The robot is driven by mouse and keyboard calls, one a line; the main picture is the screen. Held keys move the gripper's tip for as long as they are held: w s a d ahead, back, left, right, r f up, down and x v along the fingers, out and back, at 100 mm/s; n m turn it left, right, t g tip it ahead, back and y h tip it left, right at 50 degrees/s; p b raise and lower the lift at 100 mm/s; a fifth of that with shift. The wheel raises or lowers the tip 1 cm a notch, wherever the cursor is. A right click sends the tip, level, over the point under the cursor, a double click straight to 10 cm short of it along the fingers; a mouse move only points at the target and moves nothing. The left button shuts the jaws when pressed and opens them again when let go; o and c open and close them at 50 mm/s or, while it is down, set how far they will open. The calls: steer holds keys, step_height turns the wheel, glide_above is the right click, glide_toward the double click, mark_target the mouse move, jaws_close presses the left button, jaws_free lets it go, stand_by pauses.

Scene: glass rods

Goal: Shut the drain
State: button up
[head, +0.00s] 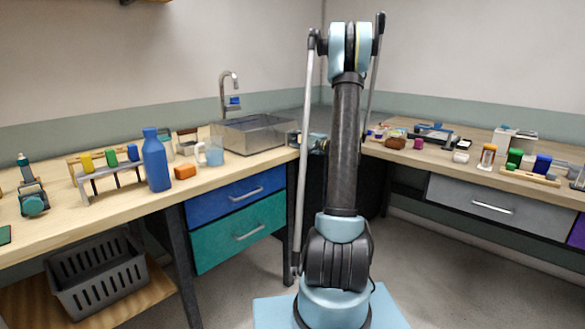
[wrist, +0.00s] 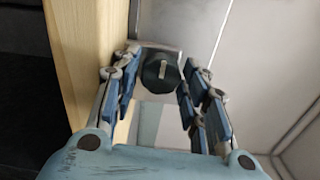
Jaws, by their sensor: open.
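In the wrist view my gripper (wrist: 159,68) is open, with one finger on each side of a dark knob (wrist: 158,74) that has a pale line on its face. I cannot tell whether the fingers touch it. The knob sits on a grey metal plate beside a wooden edge. In the head view the metal sink (head: 250,136) stands in the back corner of the counter, with a tap (head: 229,90) behind it. The drain opening is not visible.
The left counter (head: 110,209) holds a blue bottle (head: 156,163), a mug (head: 213,154), an orange block (head: 185,172) and a rack (head: 112,178). Drawers are below it. The right counter holds several small items. In the wrist view the wooden edge (wrist: 84,62) lies close to the left finger.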

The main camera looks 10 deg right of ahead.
steer(key=n, duration=0.4)
steer(key=shift+d, duration=0.1)
steer(key=n, duration=0.8)
steer(key=shift+r+n, duration=0.1)
steer(key=shift+n, duration=0.2)
steer(key=n, duration=0.4)
steer(key=v, duration=1.7)
steer(key=s+a+f+m+g+h, duration=0.2)
steer(key=s+a+g, duration=0.6)
steer(key=s+a, duration=0.9)
steer(key=shift+a+f+h, duration=0.5)
steer(key=shift+f+h, duration=0.1)
steer(key=shift+f, duration=0.4)
steer(key=shift+s, duration=0.1)
